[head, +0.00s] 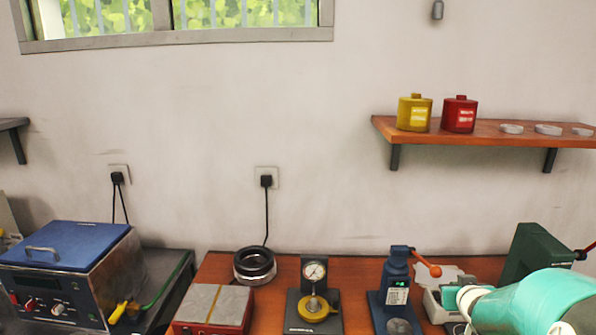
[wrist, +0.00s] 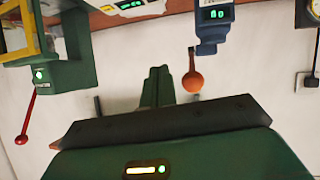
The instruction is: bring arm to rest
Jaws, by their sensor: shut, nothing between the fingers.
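My arm comes in at the lower right of the head view, over the right end of the bench. In the wrist view, which looks upside down, my gripper (wrist: 157,72) points up from the green hand at the bottom. Its two fingers are together with nothing between them. An orange ball-ended lever (wrist: 193,82) hangs just right of the fingers in that picture, apart from them. In the head view the fingertips are hard to make out.
A blue-lidded box (head: 70,245) stands left. A shelf (head: 475,137) holds yellow and red canisters.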

